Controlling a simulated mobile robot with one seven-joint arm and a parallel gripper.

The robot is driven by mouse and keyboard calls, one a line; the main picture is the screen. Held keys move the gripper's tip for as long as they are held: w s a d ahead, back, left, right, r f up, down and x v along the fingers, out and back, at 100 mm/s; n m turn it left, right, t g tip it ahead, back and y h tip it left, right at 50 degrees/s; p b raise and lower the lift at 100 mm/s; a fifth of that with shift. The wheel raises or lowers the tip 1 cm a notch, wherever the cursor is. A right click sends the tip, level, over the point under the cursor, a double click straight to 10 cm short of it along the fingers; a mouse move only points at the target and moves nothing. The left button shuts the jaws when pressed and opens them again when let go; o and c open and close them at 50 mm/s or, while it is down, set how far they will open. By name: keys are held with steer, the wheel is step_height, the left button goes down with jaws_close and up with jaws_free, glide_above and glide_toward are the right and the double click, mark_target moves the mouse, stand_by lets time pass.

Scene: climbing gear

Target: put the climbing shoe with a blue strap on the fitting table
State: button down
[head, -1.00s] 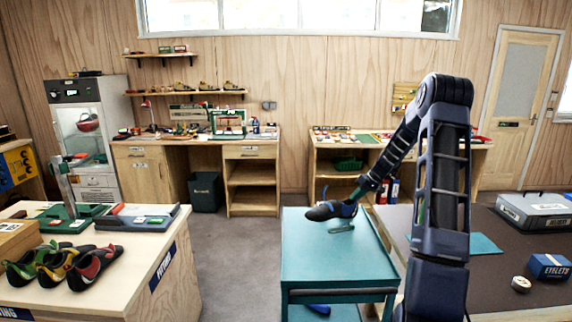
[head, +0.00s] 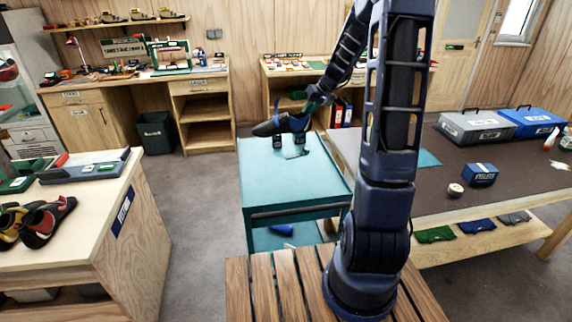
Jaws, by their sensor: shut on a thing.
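A dark climbing shoe with a blue strap (head: 268,128) is held over the teal trolley in the middle of the head view, its toe pointing left. My gripper (head: 300,122) is shut on it at the heel end, and the shoe partly hides the fingers. The fitting table (head: 100,222), a pale wooden counter with a "FITTING" label, stands at the left, apart from the shoe.
The teal trolley (head: 275,190) lies under the shoe. Dark shoes with red and yellow (head: 45,222) and a grey-blue tray (head: 85,168) occupy the fitting table; its front right top is bare. Grey floor (head: 195,225) separates table and trolley. A dark-topped table (head: 435,190) stands right.

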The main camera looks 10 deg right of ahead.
steer(key=s+r+m+t+h, duration=0.1)
steer(key=s+r, duration=0.4)
step_height(320, 180, down, 20)
steer(key=shift+d+r, duration=0.15)
steer(key=shift+d, duration=0.25)
stand_by(0.5)
steer(key=c, duration=1.3)
jaws_free()
